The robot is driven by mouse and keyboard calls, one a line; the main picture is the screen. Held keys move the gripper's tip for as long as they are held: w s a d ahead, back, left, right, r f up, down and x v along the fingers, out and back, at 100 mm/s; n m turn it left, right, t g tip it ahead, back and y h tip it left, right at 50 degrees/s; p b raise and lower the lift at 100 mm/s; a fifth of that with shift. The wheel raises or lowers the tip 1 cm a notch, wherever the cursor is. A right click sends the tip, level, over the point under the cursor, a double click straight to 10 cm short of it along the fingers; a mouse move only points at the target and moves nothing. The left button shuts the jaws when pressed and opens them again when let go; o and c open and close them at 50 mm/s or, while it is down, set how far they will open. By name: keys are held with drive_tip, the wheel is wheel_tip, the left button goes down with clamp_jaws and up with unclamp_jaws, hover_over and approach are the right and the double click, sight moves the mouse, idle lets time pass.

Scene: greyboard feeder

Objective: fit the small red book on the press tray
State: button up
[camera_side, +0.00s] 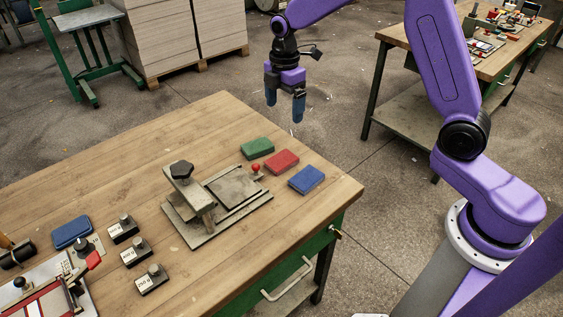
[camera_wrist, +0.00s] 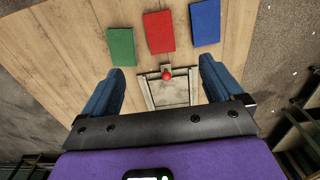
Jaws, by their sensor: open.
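The small red book (camera_side: 282,161) lies flat on the wooden table between a green book (camera_side: 257,148) and a blue book (camera_side: 306,179). In the wrist view the red book (camera_wrist: 159,32) is at the top middle, with the green book (camera_wrist: 120,45) and blue book (camera_wrist: 205,22) on either side. The press tray (camera_side: 234,188) is a grey plate on the press, with a red knob (camera_side: 255,167) at its edge; no book lies on it. My gripper (camera_side: 284,108) is open and empty, raised above the table's far edge. In the wrist view its blue fingers (camera_wrist: 160,85) are spread wide.
The press clamp with its black knob (camera_side: 181,170) rises beside the tray. The wood (camera_side: 150,140) behind the press is clear.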

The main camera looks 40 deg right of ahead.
hover_over(283, 159)
drive_tip(key=f, duration=1.1)
drive_tip(key=shift+d, duration=0.2)
drive_tip(key=shift+a+f, duration=0.15)
drive_tip(key=shift+f, duration=2.95)
drive_tip(key=shift+c, duration=0.3)
drive_tip(key=c, duration=1.2)
